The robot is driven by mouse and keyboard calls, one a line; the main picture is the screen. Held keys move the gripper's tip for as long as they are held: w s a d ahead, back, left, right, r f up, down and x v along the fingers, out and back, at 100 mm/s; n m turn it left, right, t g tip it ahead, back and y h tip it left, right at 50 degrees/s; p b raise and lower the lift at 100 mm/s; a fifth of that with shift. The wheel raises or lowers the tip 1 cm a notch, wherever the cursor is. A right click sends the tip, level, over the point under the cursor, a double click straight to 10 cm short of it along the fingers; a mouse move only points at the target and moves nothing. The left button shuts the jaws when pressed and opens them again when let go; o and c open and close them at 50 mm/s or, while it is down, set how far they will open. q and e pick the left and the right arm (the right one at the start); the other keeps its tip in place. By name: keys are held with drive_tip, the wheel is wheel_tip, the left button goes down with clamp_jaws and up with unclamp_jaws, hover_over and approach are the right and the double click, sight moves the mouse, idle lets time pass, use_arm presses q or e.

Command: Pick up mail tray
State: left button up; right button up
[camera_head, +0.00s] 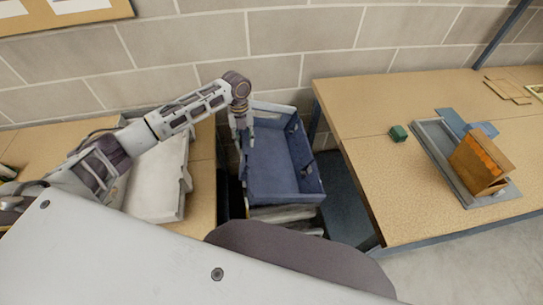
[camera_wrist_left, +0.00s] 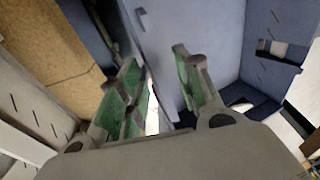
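A blue open tray (camera_head: 278,165), which looks like the mail tray, sits in the gap between two tables, on top of a pale stack. In the left wrist view its blue wall (camera_wrist_left: 212,35) fills the upper middle. My left gripper (camera_head: 242,132) reaches down at the tray's left wall, near its far left corner. In the left wrist view the green-padded fingers (camera_wrist_left: 158,65) stand apart, with the edge of a blue wall between or just beyond them. I cannot tell whether they touch it. My right gripper is not in view.
A white tray (camera_head: 158,180) lies on the left table under my left arm. The right table (camera_head: 375,120) holds a grey tray (camera_head: 434,146) with a brown box (camera_head: 477,163), and a small green block (camera_head: 398,133). A brick wall (camera_head: 190,45) stands behind.

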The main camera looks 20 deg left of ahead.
use_arm(q)
drive_tip(key=shift+s+f+p, duration=0.2)
drive_tip(key=shift+f+p, duration=0.05)
drive_tip(key=shift+f, duration=1.05)
drive_tip(key=shift+s+f+p, duration=0.15)
drive_tip(key=shift+f+p, duration=0.1)
drive_tip(key=shift+f, duration=1.05)
clamp_jaws()
drive_tip(key=shift+w+r, duration=0.1)
drive_tip(key=shift+r, duration=0.05)
